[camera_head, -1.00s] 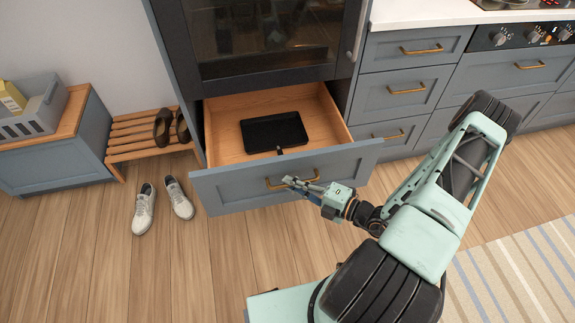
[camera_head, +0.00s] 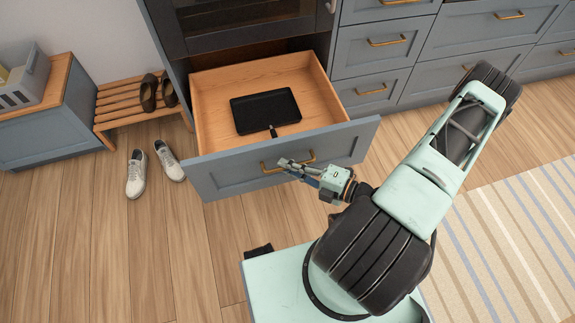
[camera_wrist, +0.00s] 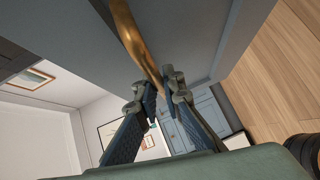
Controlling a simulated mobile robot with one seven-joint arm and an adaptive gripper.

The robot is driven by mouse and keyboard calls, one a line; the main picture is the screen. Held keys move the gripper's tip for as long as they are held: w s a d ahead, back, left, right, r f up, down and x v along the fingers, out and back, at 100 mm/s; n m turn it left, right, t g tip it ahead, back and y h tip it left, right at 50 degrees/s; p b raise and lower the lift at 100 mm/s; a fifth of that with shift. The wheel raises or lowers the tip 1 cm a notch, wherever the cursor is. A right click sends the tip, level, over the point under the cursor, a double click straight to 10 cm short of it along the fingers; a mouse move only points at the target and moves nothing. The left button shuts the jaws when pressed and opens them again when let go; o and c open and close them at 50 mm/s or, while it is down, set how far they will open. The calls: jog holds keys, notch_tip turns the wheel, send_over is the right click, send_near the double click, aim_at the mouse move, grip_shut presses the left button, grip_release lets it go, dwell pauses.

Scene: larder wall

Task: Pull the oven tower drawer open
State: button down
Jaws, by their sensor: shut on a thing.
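The oven tower drawer (camera_head: 225,178) is blue-grey with a wooden inside and stands well out from the tower, below the dark oven (camera_head: 245,20). Its brass handle (camera_head: 304,158) runs along the front panel. In the wrist view the brass handle (camera_wrist: 140,40) runs down to my fingertips (camera_wrist: 158,84). The exact contact on the bar is partly hidden by the fingers.
A black pan (camera_head: 262,112) lies in the drawer. Light shoes (camera_head: 137,173) stand on the floor left of it, near a slatted wooden bench (camera_head: 130,108) with dark shoes. Blue-grey cabinets (camera_head: 375,60) are at the right. A striped rug (camera_head: 510,240) lies at the lower right.

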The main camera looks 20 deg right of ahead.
jog(key=c, duration=2)
grip_release()
jog(key=shift+c, duration=0.2)
jog(key=shift+d, duration=0.1)
jog(key=v, duration=0.7)
jog(key=shift+s+d, duration=0.1)
jog(key=shift+s, duration=0.05)
